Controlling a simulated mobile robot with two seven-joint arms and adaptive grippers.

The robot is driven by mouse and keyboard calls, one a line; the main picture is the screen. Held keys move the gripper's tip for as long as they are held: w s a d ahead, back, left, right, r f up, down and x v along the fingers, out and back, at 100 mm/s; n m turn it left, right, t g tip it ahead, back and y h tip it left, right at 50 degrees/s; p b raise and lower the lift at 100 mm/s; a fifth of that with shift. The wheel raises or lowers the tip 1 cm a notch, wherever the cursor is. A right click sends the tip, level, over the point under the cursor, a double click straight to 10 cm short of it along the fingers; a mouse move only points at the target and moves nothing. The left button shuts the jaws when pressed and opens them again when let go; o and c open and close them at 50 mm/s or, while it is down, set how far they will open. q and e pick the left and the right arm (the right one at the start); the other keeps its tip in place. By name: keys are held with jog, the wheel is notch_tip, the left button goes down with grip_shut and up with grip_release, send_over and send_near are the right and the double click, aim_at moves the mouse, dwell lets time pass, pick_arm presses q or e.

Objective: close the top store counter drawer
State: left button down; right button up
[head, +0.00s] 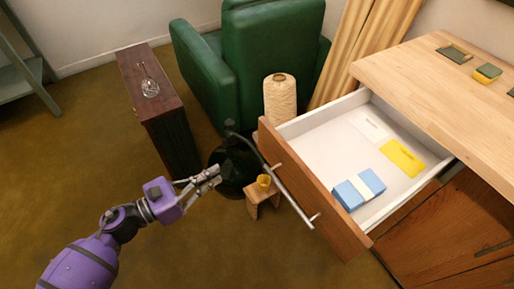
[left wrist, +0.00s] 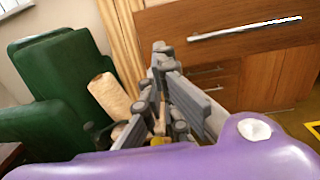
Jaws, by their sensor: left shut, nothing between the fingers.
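The top drawer (head: 316,205) of the wooden store counter (head: 420,75) stands pulled far out. Its brown front carries a long metal bar handle (head: 290,192). Inside lie a blue block with a pale band (head: 346,195), a yellow flat piece (head: 402,158) and a white flat piece. My left gripper (head: 216,172) is shut and empty, to the left of the drawer front and apart from it in the head view. In the left wrist view the gripper fingers (left wrist: 160,62) are in front of the drawer front (left wrist: 225,30), with its handle (left wrist: 245,30) at upper right. My right gripper is not seen.
A green armchair (head: 250,60), a thread cone (head: 280,100) and a dark narrow cabinet (head: 150,90) stand behind.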

pick_arm(q)
jog(key=s+d, duration=0.1)
jog(key=g+p, duration=0.1)
jog(key=p, duration=0.2)
send_near(272, 152)
jog(key=shift+m+h, duration=0.3)
jog(key=shift+h, duration=0.1)
jog(key=x, duration=0.5)
jog(key=shift+w+f, duration=0.15)
jog(key=shift+w, duration=0.15)
jog(key=shift+w+d+f, duration=0.1)
jog(key=shift+w+d, duration=0.3)
jog(key=shift+d, duration=0.2)
jog(key=shift+d, duration=0.1)
